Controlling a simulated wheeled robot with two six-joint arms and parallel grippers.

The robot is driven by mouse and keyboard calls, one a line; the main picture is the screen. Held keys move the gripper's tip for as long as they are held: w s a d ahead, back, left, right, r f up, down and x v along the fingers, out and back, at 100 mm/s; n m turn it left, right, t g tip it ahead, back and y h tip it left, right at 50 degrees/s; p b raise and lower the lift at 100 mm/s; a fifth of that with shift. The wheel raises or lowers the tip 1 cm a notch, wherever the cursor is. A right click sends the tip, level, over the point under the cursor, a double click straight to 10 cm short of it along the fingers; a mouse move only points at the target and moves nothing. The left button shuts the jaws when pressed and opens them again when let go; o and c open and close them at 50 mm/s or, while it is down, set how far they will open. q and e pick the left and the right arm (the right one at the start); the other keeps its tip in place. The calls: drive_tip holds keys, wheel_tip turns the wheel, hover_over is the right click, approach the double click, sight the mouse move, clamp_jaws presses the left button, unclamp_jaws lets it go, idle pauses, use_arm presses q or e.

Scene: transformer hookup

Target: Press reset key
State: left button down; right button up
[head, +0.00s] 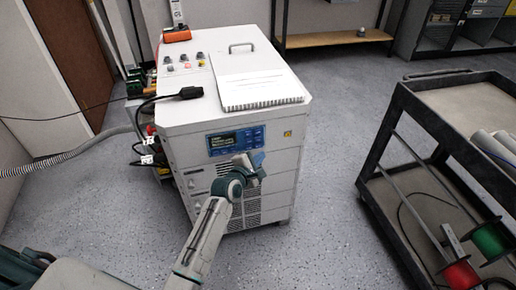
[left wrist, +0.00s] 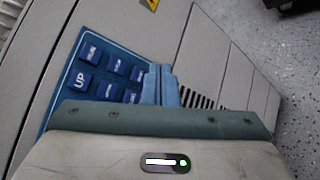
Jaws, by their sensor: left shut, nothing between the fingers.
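The blue key panel (head: 236,140) with a small display is on the upper front of the white cabinet (head: 187,136). Its several blue keys (left wrist: 106,68) show in the left wrist view, one reading UP; the other labels are too small to read surely, so I cannot tell which key is reset. My left gripper (head: 257,159) is shut and empty, in front of the panel's lower right part. Its blue fingers also show in the left wrist view (left wrist: 161,84), beside the keys' right end. I cannot tell whether the fingertips touch the panel. My right gripper is not in view.
A dark cart (head: 400,110) with cable spools (head: 459,275) stands at right. The floor between is clear.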

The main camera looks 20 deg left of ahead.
sight(258, 146)
use_arm(q)
drive_tip(key=shift+w+a, duration=0.4)
drive_tip(key=shift+w, duration=0.2)
drive_tip(key=shift+w+r, duration=0.1)
idle(1.6)
drive_tip(key=shift+w+a, duration=0.2)
drive_tip(key=shift+w, duration=0.05)
idle(0.4)
